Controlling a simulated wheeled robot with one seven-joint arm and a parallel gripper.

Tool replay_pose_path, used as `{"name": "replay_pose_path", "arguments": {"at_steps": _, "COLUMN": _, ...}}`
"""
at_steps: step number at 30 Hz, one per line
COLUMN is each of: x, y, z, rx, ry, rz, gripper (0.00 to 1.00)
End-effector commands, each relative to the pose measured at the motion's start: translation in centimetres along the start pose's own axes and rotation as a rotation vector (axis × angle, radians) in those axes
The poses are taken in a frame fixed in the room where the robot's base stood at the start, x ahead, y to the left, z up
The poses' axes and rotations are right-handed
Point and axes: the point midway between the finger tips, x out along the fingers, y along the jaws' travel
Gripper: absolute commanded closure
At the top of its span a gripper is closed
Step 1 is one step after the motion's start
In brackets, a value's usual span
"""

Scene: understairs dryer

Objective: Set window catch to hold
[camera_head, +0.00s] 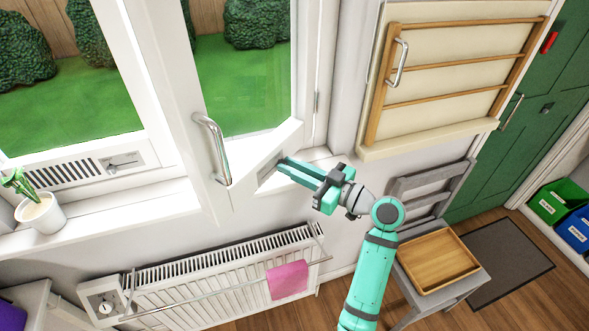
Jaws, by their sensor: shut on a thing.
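The white window (170,90) has a tall metal handle (216,150) on its sash. A small grey plate (266,172) shows on the lower rail of the right-hand sash, right of that handle. My teal gripper (284,166) reaches this plate from the right, with its fingers shut at it. The fingers hide what they hold; from its place it seems to be the window catch, but its setting cannot be seen. A similar plate with a small lever (122,161) shows on the left-hand window's lower rail.
A radiator (200,285) with a rail and pink cloth (287,280) is below the sill. A potted plant (40,212) stands on the sill at left. A folded wall rack (455,70) and a chair with a wooden tray (437,262) are at right.

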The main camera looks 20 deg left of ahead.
Motion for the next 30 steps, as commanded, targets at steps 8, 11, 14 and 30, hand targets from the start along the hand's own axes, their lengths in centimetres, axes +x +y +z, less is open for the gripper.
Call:
{"name": "replay_pose_path", "arguments": {"at_steps": 8, "x": 0.0, "y": 0.3, "z": 0.0, "rx": 0.001, "ry": 0.0, "rz": 0.01, "gripper": 0.66}}
{"name": "replay_pose_path", "arguments": {"at_steps": 11, "x": 0.1, "y": 0.2, "z": 0.0, "rx": 0.001, "ry": 0.0, "rz": 0.006, "gripper": 0.66}}
{"name": "replay_pose_path", "arguments": {"at_steps": 14, "x": 0.2, "y": 0.1, "z": 0.0, "rx": 0.001, "ry": 0.0, "rz": 0.004, "gripper": 0.66}}
{"name": "replay_pose_path", "arguments": {"at_steps": 30, "x": -7.3, "y": 0.2, "z": 0.0, "rx": 0.0, "ry": 0.001, "rz": 0.011, "gripper": 0.66}}
